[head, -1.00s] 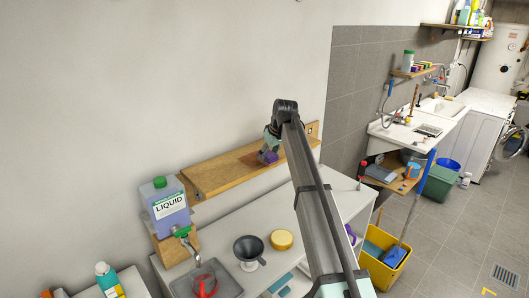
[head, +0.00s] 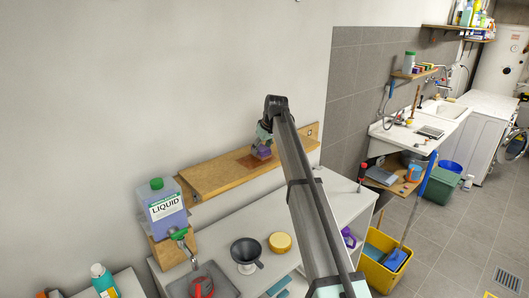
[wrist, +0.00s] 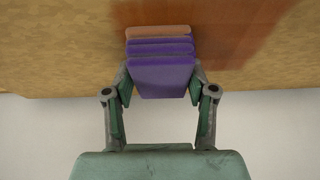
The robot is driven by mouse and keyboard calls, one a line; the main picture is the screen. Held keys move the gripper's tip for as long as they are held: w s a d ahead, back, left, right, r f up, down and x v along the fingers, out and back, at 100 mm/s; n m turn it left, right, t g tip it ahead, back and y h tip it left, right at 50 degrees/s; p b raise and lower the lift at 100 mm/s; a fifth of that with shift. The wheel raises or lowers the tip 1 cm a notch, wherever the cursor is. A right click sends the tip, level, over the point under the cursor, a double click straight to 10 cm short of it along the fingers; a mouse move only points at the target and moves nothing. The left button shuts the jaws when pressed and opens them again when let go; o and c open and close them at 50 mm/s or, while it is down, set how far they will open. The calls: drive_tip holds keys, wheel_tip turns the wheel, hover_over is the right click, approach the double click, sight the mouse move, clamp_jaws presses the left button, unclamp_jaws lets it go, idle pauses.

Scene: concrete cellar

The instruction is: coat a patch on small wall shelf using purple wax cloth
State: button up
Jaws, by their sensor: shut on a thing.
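The small wall shelf (head: 215,173) is a wooden board fixed to the wall, left of centre in the head view. A darker reddish-brown patch (head: 246,163) shows on its top; in the wrist view the patch (wrist: 235,45) spreads around and to the right of the cloth. My gripper (head: 264,143) is over the shelf, shut on the folded purple wax cloth (wrist: 162,75). The cloth has several purple layers and an orange-brown layer at its far edge. It is at the shelf's surface; I cannot tell whether it touches.
A bottle labelled LIQUID (head: 164,208) stands on a small wooden bracket at the shelf's left. Below is a white worktop (head: 305,215) with a dark funnel (head: 246,253), a yellow round tin (head: 280,242) and a grey tray (head: 222,282).

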drive_tip(key=w+a, duration=0.2)
drive_tip(key=w, duration=0.1)
drive_tip(key=shift+a, duration=0.4)
drive_tip(key=shift+w+a+r, duration=0.15)
drive_tip(key=shift+a, duration=0.05)
wheel_tip(320, 180, up, 3)
drive_tip(key=shift+d+r+p, duration=0.1)
drive_tip(key=shift+r+p, duration=0.05)
drive_tip(key=shift+p, duration=0.15)
drive_tip(key=shift+r, duration=0.6)
wheel_tip(320, 180, up, 3)
drive_tip(key=shift+r+p, duration=0.15)
drive_tip(key=shift+p, duration=0.5)
